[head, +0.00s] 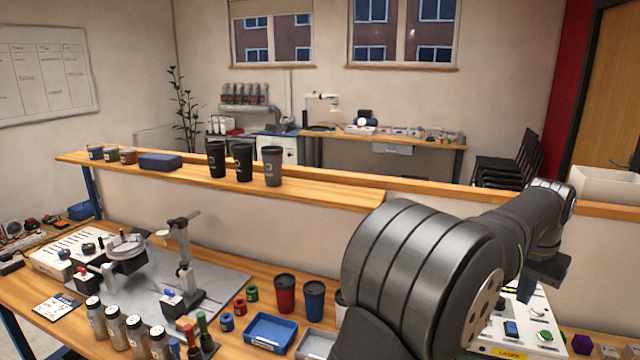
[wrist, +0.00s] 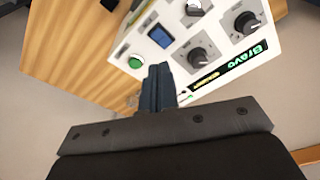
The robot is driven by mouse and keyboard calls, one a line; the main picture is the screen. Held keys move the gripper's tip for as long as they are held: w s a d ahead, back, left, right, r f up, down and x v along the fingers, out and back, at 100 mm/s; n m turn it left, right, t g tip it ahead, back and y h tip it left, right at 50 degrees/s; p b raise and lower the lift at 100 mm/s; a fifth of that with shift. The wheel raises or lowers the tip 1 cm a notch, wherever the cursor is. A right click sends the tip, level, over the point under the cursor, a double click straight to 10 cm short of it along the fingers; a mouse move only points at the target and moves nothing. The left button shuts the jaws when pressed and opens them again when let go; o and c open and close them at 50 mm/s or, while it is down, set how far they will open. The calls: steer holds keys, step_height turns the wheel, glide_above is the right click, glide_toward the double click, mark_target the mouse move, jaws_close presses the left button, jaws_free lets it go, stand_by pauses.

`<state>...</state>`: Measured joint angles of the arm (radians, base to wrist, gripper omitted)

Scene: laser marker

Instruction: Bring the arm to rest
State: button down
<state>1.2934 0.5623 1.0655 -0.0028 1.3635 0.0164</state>
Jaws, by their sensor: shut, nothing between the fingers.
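My arm (head: 420,260) reaches from the lower right of the head view toward the right, over the bench. My gripper (wrist: 157,75) shows in the wrist view with its two dark fingers together and nothing between them. It is above a white control box (wrist: 225,60) with a green button, black knobs and a green-lettered display. I cannot tell whether the fingertips touch the box. In the head view the box (head: 518,322) is partly hidden by my arm, and the fingertips are not clear.
A raised wooden shelf (head: 330,190) holds several dark cups and a blue case (head: 160,161). The bench carries a marking fixture (head: 180,270), several steel bottles (head: 115,325), red and blue cups (head: 285,293), and a blue tray (head: 270,332). A white bin (head: 605,185) stands at the right.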

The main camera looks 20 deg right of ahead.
steer(key=a+r+n+h, duration=0.1)
steer(key=a+r+n, duration=0.2)
steer(key=r+n, duration=0.2)
steer(key=shift+w+a+r+n+g, duration=0.35)
steer(key=shift+w+r+n, duration=0.1)
steer(key=shift+r, duration=0.4)
steer(key=c, duration=2.2)
jaws_free()
steer(key=c, duration=1.8)
jaws_free()
steer(key=shift+w+a+r, duration=0.1)
steer(key=shift+w+a, duration=0.1)
steer(key=o, duration=1.8)
steer(key=w+a+r, duration=0.2)
steer(key=w+a, duration=0.6)
steer(key=shift+a, duration=0.25)
steer(key=x, duration=1)
steer(key=shift+w+r, duration=0.15)
steer(key=shift+r, duration=0.05)
